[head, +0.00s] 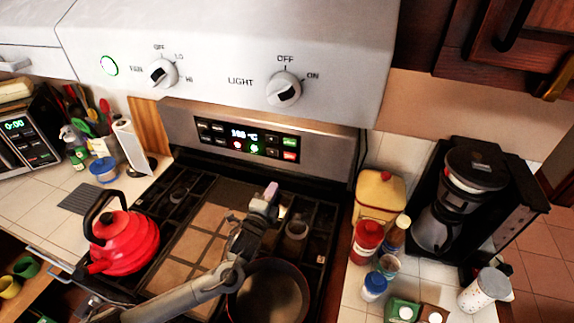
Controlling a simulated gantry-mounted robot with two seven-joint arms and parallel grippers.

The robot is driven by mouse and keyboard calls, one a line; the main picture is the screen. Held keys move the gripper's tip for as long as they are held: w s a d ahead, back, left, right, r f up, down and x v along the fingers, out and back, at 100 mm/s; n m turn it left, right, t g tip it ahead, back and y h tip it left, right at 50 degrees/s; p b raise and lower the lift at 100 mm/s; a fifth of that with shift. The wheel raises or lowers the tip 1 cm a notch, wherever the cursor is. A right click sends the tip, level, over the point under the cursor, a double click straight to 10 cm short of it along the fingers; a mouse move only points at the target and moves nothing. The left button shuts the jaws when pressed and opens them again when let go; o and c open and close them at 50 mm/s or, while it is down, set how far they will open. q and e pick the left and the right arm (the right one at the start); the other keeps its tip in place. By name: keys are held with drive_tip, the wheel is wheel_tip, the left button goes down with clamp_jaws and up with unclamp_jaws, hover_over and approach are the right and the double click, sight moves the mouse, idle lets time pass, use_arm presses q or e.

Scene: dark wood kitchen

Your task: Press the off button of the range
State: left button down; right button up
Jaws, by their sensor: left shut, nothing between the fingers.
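The range (200,115) stands against the wall, with a black control panel (215,140) on its steel back. The panel has a lit display (243,134) that seems to read 100 °C. At its right end are a green button (289,142) and a red button (290,156) below it; their labels are too small to read. My left gripper (270,190) is shut and empty. It is over the cooktop, in front of and below the right part of the panel, apart from the buttons. My right gripper is out of view.
A red kettle (125,243) stands on the left of the cooktop and a dark pan (268,296) on the front right, beside my left arm. The white hood (220,50) overhangs the range. Bottles, jars and a coffee maker (455,200) crowd the right counter.

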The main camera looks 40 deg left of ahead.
sight(290, 156)
use_arm(q)
drive_tip(key=x, duration=1.4)
drive_tip(key=shift+b, duration=0.35)
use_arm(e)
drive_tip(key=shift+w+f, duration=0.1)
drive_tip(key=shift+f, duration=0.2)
